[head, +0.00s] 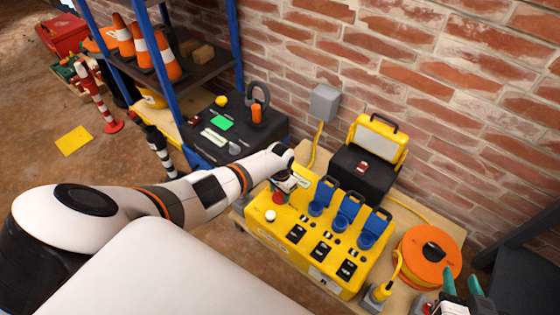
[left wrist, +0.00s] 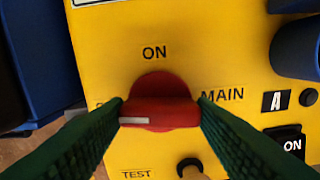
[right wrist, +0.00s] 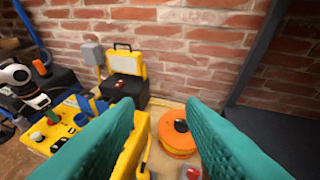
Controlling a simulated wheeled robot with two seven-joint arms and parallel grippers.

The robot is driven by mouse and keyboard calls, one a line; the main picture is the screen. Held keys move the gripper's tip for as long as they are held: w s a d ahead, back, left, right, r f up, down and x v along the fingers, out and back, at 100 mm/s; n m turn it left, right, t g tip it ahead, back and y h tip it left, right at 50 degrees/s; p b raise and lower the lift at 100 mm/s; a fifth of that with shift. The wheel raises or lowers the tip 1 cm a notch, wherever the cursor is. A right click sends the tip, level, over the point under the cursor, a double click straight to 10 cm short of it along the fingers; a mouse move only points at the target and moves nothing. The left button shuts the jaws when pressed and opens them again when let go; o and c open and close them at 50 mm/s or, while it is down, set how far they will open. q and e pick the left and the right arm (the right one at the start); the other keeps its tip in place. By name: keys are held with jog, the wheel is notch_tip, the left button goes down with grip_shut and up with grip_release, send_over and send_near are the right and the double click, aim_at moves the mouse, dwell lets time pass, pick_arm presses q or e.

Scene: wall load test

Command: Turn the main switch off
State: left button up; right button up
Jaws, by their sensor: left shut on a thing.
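The main switch is a red rotary knob (left wrist: 160,114) on the yellow power box (head: 272,240), with "ON" above it and "MAIN" to its right. Its handle lies level, with the white mark at its left end. A label at the left is mostly hidden by a finger. My left gripper (left wrist: 161,112) is shut on the handle, one finger at each end. In the head view, my left gripper (head: 290,184) is at the box's far left corner, over the red knob (head: 279,197). My right gripper (right wrist: 163,115) is open and empty, away from the box.
The box has blue sockets (head: 347,209) and black switches (head: 322,250); one switch reads "ON" in the left wrist view. An orange cable reel (head: 408,258) stands to the right, a black and yellow case (head: 366,165) behind. A brick wall (head: 430,90) closes the back.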

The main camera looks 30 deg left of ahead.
pick_arm(q)
jog(key=shift+n, duration=0.7)
pick_arm(e)
jog(key=shift+s+d+f+g, duration=0.35)
jog(key=shift+s+f+g, duration=0.45)
jog(key=shift+f, duration=0.1)
pick_arm(q)
jog(key=o, duration=1)
